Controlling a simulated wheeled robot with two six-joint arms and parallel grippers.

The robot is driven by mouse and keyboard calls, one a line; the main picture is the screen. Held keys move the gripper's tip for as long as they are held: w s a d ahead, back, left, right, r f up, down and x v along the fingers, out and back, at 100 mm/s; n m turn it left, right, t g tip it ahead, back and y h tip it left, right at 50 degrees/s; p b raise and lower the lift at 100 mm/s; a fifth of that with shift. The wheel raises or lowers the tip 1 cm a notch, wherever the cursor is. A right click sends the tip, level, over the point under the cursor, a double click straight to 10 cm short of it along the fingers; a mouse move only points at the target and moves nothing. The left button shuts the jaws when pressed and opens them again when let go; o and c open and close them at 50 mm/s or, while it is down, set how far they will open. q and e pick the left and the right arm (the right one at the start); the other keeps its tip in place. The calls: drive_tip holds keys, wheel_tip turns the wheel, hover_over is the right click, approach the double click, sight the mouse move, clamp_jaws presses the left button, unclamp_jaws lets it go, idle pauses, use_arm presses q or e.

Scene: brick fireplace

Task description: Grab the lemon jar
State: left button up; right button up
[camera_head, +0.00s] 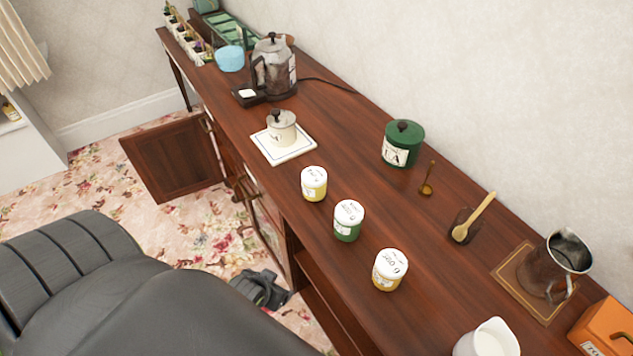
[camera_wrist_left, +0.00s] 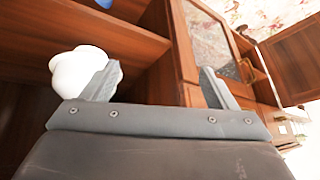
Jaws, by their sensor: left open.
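Three small white-lidded jars stand upright in a row on the dark wooden sideboard. One has a yellow body (camera_head: 314,184), the middle one is green (camera_head: 348,221), and the nearest is orange-yellow (camera_head: 390,270). Their labels are too small to read surely; the yellow one looks most like the lemon jar. My left gripper (camera_head: 268,290) is low beside the sideboard's front, below the top and apart from the jars. In the left wrist view its fingers (camera_wrist_left: 158,84) are spread and empty, facing the cabinet front. My right gripper is not in view.
The sideboard top (camera_head: 330,110) also carries a green canister (camera_head: 403,144), a white pot (camera_head: 281,128) on a tile, a kettle (camera_head: 273,66) and a white jug (camera_head: 488,340). A cabinet door (camera_head: 172,160) stands open. A white rounded object (camera_wrist_left: 76,72) is near one finger.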

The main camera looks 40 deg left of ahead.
use_arm(q)
drive_tip(key=w+r+t, duration=0.2)
drive_tip(key=r, duration=0.6)
drive_tip(key=w+r+t, duration=0.2)
drive_tip(key=w+r, duration=0.1)
drive_tip(key=r, duration=0.6)
drive_tip(key=n+t+y+p, duration=0.1)
drive_tip(key=t, duration=0.4)
approach(317, 170)
drive_tip(key=x, duration=0.1)
drive_tip(key=p+x, duration=0.2)
drive_tip(key=x, duration=0.1)
drive_tip(key=shift+w+d, duration=0.15)
drive_tip(key=shift+d, duration=0.15)
drive_tip(key=shift+a+f+p+x, duration=0.15)
drive_tip(key=shift+p+x, duration=0.2)
drive_tip(key=shift+x, duration=0.65)
drive_tip(key=shift+a+f+p+x, duration=0.15)
drive_tip(key=shift+p+x, duration=0.2)
drive_tip(key=shift+x, duration=0.65)
drive_tip(key=shift+f+p+x, duration=0.15)
drive_tip(key=shift+p+x, duration=0.2)
drive_tip(key=shift+x, duration=0.7)
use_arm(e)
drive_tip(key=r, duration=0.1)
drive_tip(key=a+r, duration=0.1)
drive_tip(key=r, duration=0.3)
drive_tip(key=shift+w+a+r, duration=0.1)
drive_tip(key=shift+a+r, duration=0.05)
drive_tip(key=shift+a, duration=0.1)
